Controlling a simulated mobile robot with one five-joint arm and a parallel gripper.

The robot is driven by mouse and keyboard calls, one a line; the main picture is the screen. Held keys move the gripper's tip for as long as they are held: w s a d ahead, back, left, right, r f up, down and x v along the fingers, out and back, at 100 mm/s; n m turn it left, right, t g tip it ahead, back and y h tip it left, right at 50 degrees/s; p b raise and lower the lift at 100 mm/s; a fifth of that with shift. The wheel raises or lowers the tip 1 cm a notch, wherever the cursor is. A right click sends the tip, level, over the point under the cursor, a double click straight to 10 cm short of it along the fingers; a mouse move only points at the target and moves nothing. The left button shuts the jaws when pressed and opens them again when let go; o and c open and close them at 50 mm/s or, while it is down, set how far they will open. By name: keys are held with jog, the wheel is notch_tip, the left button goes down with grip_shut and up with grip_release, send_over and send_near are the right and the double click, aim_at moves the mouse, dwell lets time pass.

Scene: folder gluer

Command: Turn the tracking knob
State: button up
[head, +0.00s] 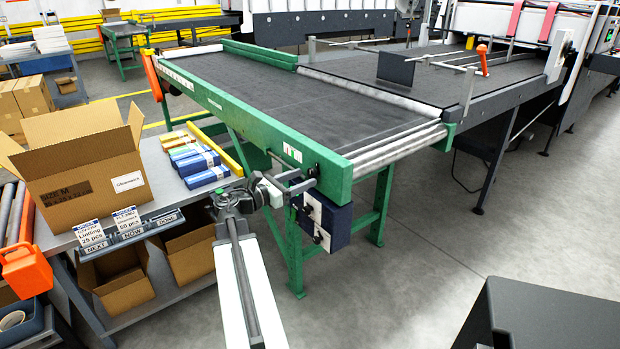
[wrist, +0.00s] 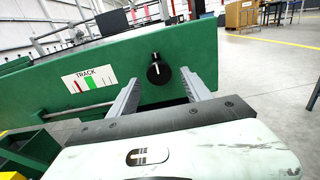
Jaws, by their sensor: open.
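The tracking knob (wrist: 158,70) is a black round knob with a white pointer mark, on the green side panel of the conveyor in the wrist view. A white TRACK label (wrist: 89,79) with red and green marks is left of it. My gripper (wrist: 160,82) is open, with one finger on each side of the knob as seen from the wrist. I cannot tell whether the fingers touch the knob or panel. In the head view my gripper (head: 298,186) is at the green conveyor's near end, and the knob is not clearly visible there.
The green conveyor (head: 335,175) has a dark belt (head: 290,95) and end rollers. A blue box (head: 325,222) with black knobs hangs below its near end. A grey bench (head: 160,165) with an open carton (head: 85,155) stands left.

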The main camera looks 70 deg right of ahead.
aim_at(310, 175)
jog(key=x, duration=0.3)
jog(key=shift+s+d, duration=0.1)
